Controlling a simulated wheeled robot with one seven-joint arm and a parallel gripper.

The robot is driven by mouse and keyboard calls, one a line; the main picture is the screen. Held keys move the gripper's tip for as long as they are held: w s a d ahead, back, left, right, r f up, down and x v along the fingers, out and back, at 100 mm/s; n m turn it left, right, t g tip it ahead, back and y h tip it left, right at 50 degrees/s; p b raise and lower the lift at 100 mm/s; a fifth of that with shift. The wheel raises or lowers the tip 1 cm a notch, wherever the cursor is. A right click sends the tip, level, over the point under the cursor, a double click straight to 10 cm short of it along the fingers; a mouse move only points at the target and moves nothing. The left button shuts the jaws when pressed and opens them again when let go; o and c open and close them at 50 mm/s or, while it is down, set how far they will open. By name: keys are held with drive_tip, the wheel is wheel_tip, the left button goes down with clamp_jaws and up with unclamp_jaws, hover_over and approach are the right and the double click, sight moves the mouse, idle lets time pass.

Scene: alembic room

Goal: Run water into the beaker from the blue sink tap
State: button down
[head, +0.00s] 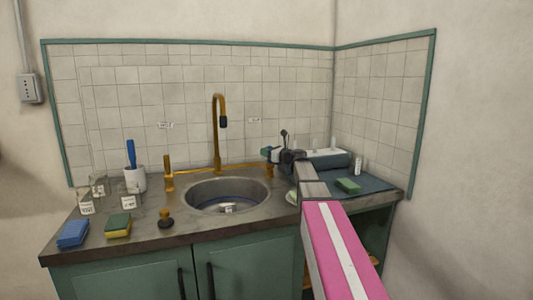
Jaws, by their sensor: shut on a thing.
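The brass spout (219,125) with a dark tip rises behind the round steel sink (262,198) and arches over it. A small object with a white label (228,207) sits in the sink under the spout; it looks like the clear beaker, but its outline is hard to make out. My gripper (275,154) is at the right rear of the sink, shut on the blue tap (267,153), whose brass part shows at its left. My gripper hides most of that tap. Another brass tap (168,175) stands left of the sink.
Clear labelled glassware (87,207) and a white cup (133,180) with a blue-handled brush stand at the left. Blue (73,234) and green-yellow (118,226) sponges and a dark stopper (166,218) line the front. A green sponge (348,185) lies on a blue mat at right.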

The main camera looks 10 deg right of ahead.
drive_tip(key=shift+s+d+n+t+y, duration=0.1)
drive_tip(key=shift+s+n+t+y, duration=0.45)
drive_tip(key=shift+y, duration=0.25)
drive_tip(key=c, duration=0.9)
unclamp_jaws()
drive_tip(key=shift+s, duration=0.1)
drive_tip(key=v, duration=1)
drive_tip(key=shift+s+d, duration=0.25)
drive_tip(key=shift+d, duration=0.05)
